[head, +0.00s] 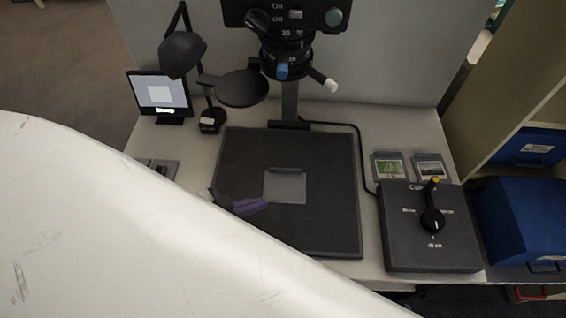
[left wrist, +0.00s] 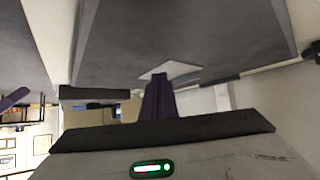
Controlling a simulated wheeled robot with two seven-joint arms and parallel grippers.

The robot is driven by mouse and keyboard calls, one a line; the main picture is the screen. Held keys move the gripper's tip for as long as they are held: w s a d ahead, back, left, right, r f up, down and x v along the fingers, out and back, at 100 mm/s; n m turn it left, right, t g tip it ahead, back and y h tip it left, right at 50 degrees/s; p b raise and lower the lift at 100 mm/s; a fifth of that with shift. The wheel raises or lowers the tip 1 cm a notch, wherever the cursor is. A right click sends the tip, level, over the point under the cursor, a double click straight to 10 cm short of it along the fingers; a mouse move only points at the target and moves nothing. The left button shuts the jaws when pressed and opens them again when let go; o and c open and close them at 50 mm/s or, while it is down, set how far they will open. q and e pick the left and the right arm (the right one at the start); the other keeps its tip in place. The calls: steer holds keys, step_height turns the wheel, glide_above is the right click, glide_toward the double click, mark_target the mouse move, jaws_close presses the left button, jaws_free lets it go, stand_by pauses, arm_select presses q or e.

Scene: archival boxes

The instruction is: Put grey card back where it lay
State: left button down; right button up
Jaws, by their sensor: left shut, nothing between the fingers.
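A grey square (head: 285,188), which looks like the grey card, lies near the middle of the dark baseboard (head: 325,228) under the camera. My left gripper (head: 252,206) is shut and empty, its purple fingers at the near left edge of the square. I cannot tell whether they touch it. In the left wrist view the shut fingers (left wrist: 158,82) point at a pale grey patch (left wrist: 170,69) on the dark board; most of that patch shows beyond their tips. My right gripper is in neither view.
The camera (head: 287,50) hangs over the board on a column. A control box (head: 455,250) with a lever and two framed pictures (head: 389,167) (head: 431,168) stand right. A lamp (head: 182,54) and small screen (head: 160,95) are at back left. My white arm hides the front left.

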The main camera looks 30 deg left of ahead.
arm_select(q)
steer(key=shift+t, duration=0.3)
steer(key=w+a, duration=0.1)
steer(key=w+a+r, duration=0.1)
steer(key=a, duration=0.1)
steer(key=shift+w, duration=0.4)
glide_toward(295, 170)
steer(key=w, duration=0.1)
steer(key=w+d+f, duration=0.1)
steer(key=w, duration=0.2)
steer(key=shift+w+d+f, duration=0.3)
steer(key=shift+w+d, duration=0.05)
steer(key=shift+w, duration=0.05)
steer(key=shift+w+d+f, duration=0.15)
steer(key=shift+w+f, duration=0.05)
steer(key=shift+f, duration=0.45)
steer(key=shift+f+b, duration=0.15)
steer(key=shift+b, duration=0.25)
steer(key=shift+s+f, duration=0.1)
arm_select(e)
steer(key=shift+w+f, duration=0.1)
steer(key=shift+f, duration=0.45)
